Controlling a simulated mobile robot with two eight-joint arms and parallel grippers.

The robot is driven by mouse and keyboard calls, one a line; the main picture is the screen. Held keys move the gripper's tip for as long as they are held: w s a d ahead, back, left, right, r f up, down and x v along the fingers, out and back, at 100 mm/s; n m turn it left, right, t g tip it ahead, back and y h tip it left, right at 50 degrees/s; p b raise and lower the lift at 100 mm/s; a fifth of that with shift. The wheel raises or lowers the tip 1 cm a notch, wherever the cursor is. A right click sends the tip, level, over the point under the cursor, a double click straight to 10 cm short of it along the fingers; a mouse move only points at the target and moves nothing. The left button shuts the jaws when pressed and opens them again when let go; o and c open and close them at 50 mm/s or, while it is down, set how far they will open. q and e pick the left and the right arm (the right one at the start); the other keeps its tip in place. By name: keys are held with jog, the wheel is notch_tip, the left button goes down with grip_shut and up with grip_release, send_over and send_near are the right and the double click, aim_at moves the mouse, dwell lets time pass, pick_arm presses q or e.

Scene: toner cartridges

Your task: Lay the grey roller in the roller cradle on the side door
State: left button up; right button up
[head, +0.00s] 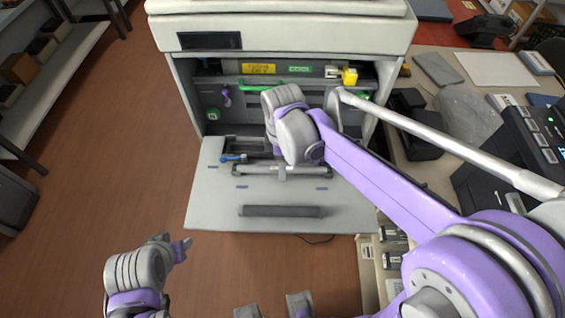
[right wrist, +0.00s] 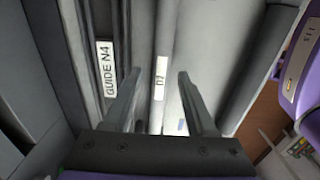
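The side door (head: 225,205) is folded down flat in front of the printer. A recess in it, with a blue lever, seems to be the roller cradle (head: 232,145). A light grey bar with darker ends, apparently the grey roller (head: 310,170), lies crosswise at the recess's front edge; I cannot tell whether it is seated. My right gripper is over this bar, its tips mostly hidden by my arm in the head view. My left gripper (head: 173,243) is low at left, away from the door.
A dark bar (head: 281,211) runs along the door's outer part. The printer (head: 280,35) stands open behind, with green parts and a yellow block inside. A bench (head: 462,165) with dark devices is at right, shelves (head: 50,90) at left. The floor at left is clear.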

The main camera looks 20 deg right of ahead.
jog(key=shift+r, duration=0.1)
jog(key=shift+r+p, duration=0.3)
jog(key=shift+r, duration=0.05)
pick_arm(q)
jog(key=shift+w+r+p, duration=0.2)
jog(key=shift+r+p, duration=0.1)
jog(key=shift+r, duration=0.25)
jog(key=shift+w+r+p, duration=0.15)
jog(key=shift+r+p, duration=0.1)
jog(key=shift+r, duration=0.3)
pick_arm(e)
notch_tip(320, 180, up, 12)
jog(key=shift+r, duration=0.15)
jog(key=shift+s, duration=0.1)
